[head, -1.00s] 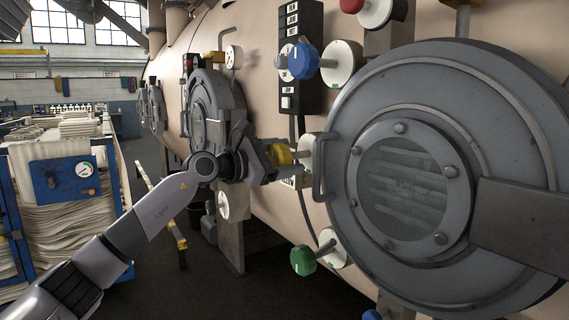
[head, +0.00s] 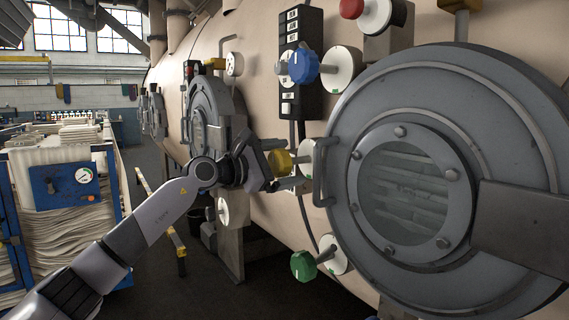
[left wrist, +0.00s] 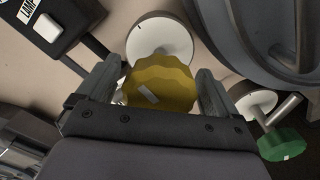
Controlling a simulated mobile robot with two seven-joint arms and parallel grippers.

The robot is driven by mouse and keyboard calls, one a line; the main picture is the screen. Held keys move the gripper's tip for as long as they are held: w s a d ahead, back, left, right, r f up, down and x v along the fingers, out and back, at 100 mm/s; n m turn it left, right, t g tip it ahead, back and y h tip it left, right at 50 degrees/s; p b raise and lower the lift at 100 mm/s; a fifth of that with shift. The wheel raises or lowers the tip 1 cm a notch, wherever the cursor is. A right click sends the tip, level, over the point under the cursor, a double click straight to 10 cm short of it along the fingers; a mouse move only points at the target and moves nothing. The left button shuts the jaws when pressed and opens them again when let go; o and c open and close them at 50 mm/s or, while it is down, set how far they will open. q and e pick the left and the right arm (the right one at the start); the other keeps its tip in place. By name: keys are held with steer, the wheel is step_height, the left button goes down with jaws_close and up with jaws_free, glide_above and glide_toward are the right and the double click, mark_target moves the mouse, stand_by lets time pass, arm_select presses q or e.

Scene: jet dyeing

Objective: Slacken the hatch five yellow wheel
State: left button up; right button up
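The yellow wheel (head: 281,162) sits on a stem with a white round plate, just left of the large hatch's handle. In the left wrist view the yellow wheel (left wrist: 160,84) lies between the two fingers of my left gripper (left wrist: 160,82), with a narrow gap at its left side. A pale mark shows on the wheel's face. In the head view my left gripper (head: 278,172) reaches the wheel from the left, its fingers apart. My right gripper is not in view.
A large round grey hatch (head: 410,190) with a handle (head: 320,172) stands close to the right. A blue wheel (head: 303,65) is above and a green wheel (head: 303,265) below.

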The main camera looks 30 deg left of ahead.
arm_select(q)
steer(key=b+v, duration=0.2)
steer(key=v, duration=0.4)
steer(key=shift+w+f, duration=0.1)
steer(key=shift+s+a, duration=0.2)
steer(key=shift+s, duration=0.4)
